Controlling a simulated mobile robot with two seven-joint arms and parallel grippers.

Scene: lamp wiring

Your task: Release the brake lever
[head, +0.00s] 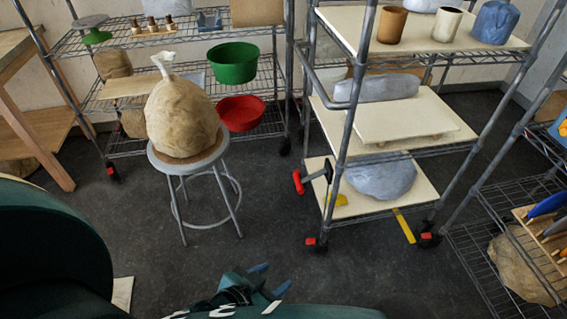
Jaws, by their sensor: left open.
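Small red tabs, which look like brake levers, sit at the casters of the wheeled wire rack in the middle. One red brake lever (310,241) is at the near left caster and another red tab (427,236) is at the near right caster. They are too small to tell whether they are pressed down or up. My left gripper (271,279) shows at the bottom centre, open and empty, its two bluish fingertips apart. It is well short of the rack and touches nothing that I can see. My right gripper is not in view.
The rack (372,213) carries boards, grey-blue lumps and cups. A stool (190,161) holds a wrapped bag (182,115). Dark floor (260,230) is clear between.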

